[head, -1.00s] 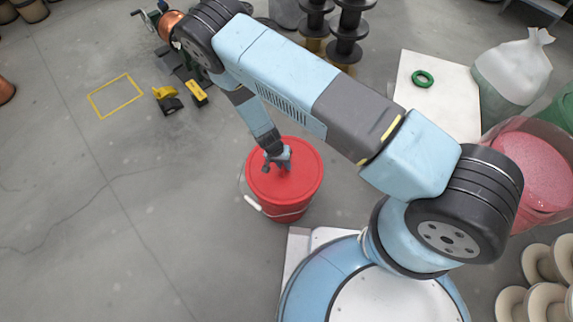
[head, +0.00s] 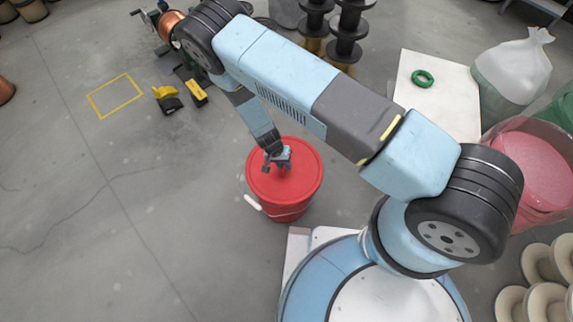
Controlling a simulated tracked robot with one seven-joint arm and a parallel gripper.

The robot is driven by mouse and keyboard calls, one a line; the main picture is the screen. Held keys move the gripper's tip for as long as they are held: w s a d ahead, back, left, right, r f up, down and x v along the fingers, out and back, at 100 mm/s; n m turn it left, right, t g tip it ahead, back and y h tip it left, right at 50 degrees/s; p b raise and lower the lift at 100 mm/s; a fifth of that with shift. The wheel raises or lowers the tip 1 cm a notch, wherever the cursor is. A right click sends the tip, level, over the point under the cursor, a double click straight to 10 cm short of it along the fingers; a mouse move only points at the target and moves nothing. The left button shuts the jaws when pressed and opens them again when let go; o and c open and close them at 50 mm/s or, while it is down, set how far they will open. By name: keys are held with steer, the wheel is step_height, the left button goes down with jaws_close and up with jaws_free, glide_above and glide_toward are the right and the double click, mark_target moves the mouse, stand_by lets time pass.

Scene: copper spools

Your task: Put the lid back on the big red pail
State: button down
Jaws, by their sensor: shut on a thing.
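The big red pail (head: 290,211) stands on the floor in the middle of the head view, with a white grip on its wire handle at the left. The red lid (head: 304,177) lies over the pail's top and covers its mouth; I cannot tell whether it is pressed down all round. My gripper (head: 277,167) points down at the middle of the lid and is shut on it, likely at a part hidden under the fingers.
A white board (head: 446,107) with a green ring (head: 422,78) lies to the right. Dark spools (head: 349,35) stand at the back. The floor left of the pail is clear.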

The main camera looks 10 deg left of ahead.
steer(key=c, duration=0.9)
jaws_free()
steer(key=o, duration=0.4)
steer(key=shift+o, duration=0.2)
steer(key=shift+r, duration=3.5)
steer(key=shift+c, duration=0.3)
jaws_close()
